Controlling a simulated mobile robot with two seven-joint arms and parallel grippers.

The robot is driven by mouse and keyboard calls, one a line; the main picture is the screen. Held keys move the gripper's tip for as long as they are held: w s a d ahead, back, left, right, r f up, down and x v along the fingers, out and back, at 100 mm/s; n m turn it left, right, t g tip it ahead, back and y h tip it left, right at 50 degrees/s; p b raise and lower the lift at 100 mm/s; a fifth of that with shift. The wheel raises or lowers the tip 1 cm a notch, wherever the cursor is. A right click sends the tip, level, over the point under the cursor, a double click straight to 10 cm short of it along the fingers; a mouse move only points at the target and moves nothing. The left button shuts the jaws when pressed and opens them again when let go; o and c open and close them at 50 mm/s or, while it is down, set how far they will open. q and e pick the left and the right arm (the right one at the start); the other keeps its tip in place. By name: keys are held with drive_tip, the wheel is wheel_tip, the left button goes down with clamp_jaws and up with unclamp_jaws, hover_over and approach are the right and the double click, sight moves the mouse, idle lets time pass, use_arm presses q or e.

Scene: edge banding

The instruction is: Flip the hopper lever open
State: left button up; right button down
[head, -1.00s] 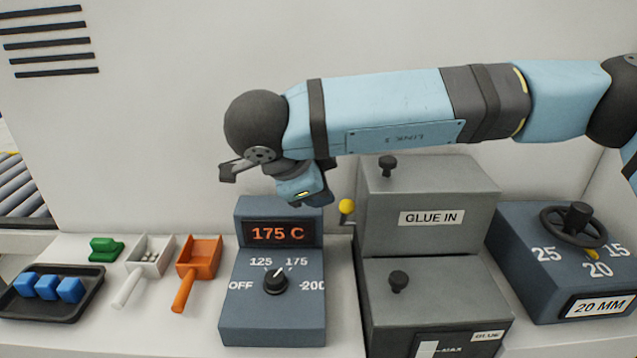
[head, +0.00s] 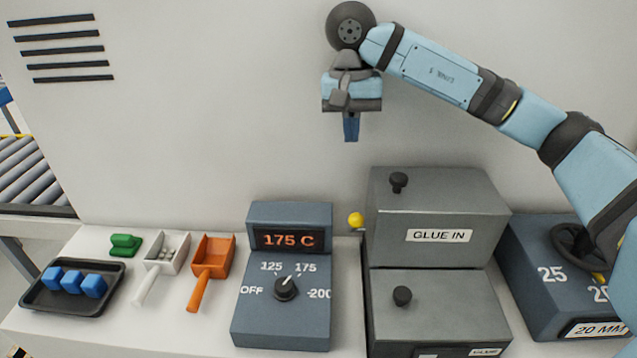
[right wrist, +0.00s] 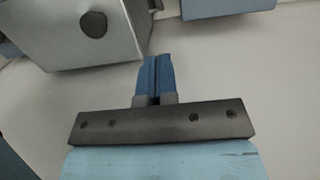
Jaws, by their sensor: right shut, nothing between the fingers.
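The grey hopper box (head: 441,215) labelled GLUE IN stands right of the middle in the head view. The lever's yellow ball knob (head: 356,220) shows at the hopper's left side; most of its shaft is hidden or too small to make out. My right gripper (head: 351,136) hangs above the knob, pointing down, shut and empty, apart from everything. In the right wrist view its blue fingers (right wrist: 154,75) are together. A grey box with a dark knob (right wrist: 93,24) shows at the upper left there. My left gripper is not in view.
The blue 175 C dial box (head: 283,325) stands left of the hopper. A white scoop (head: 155,263), orange scoop (head: 208,263), green piece (head: 124,245) and black tray (head: 45,296) with blue blocks lie further left. A blue 20 MM box (head: 545,275) stands right.

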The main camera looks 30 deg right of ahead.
drive_tip(key=s+f+p, duration=0.1)
drive_tip(key=f, duration=0.3)
drive_tip(key=s+f, duration=0.1)
drive_tip(key=f, duration=0.3)
drive_tip(key=s+f+p, duration=0.1)
drive_tip(key=f, duration=0.3)
drive_tip(key=shift+s+a+p, duration=0.25)
drive_tip(key=shift+a+p, duration=0.05)
drive_tip(key=shift+a, duration=0.1)
drive_tip(key=shift+s+f, duration=0.15)
drive_tip(key=shift+f, duration=0.05)
drive_tip(key=shift+a+f, duration=0.1)
drive_tip(key=shift+f, duration=0.05)
